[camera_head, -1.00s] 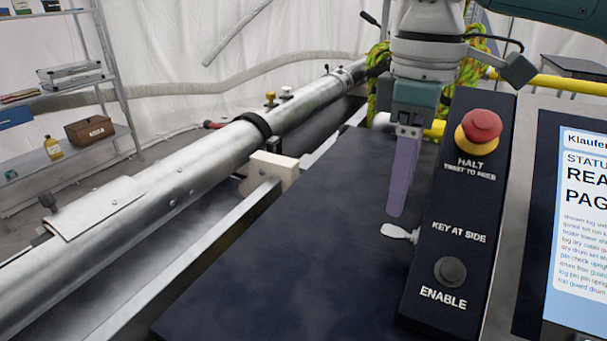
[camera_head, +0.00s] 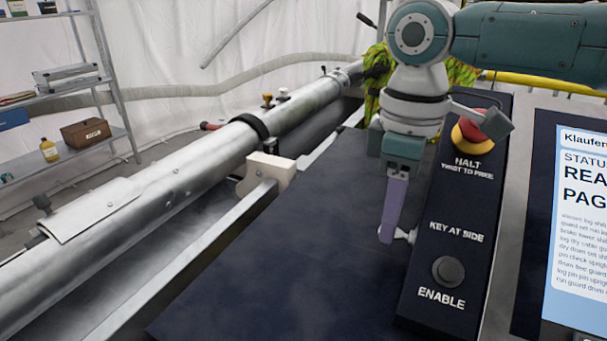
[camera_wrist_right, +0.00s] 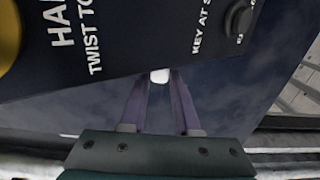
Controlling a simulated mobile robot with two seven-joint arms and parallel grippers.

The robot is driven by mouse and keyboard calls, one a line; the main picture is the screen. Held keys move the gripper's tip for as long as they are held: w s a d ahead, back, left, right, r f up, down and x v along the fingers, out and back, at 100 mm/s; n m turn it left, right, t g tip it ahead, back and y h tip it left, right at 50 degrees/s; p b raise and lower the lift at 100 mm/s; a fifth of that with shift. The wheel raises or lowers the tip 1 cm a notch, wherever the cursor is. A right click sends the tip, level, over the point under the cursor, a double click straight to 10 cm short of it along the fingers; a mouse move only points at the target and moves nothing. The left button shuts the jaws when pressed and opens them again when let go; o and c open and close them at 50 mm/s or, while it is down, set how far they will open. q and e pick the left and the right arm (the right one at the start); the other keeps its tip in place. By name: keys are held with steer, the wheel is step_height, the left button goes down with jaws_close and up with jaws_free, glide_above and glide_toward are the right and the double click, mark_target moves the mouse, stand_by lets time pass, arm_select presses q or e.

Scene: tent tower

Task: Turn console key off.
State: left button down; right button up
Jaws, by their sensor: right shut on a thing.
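The console (camera_head: 460,215) is a dark upright box labelled HALT, KEY AT SIDE and ENABLE. Its white key (camera_head: 405,235) sticks out of the left side, level with the KEY AT SIDE label. My right gripper (camera_head: 388,236) points down with its purple fingers at the key and is shut on it; the fingers hide part of the key. In the right wrist view, the white key (camera_wrist_right: 160,76) shows between the two fingertips (camera_wrist_right: 160,82), close to the console's edge. My left gripper is not in view.
The round ENABLE button (camera_head: 449,271) is below. A status screen (camera_head: 580,230) stands at right. A dark flat surface (camera_head: 290,255) left of the console is clear.

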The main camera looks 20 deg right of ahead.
jaws_close()
steer(key=shift+w+d+g+y, duration=0.15)
steer(key=shift+g+y, duration=0.35)
steer(key=o, duration=0.6)
jaws_free()
steer(key=r, duration=0.6)
steer(key=d+r, duration=0.1)
steer(key=r, duration=0.3)
steer(key=shift+w, duration=0.4)
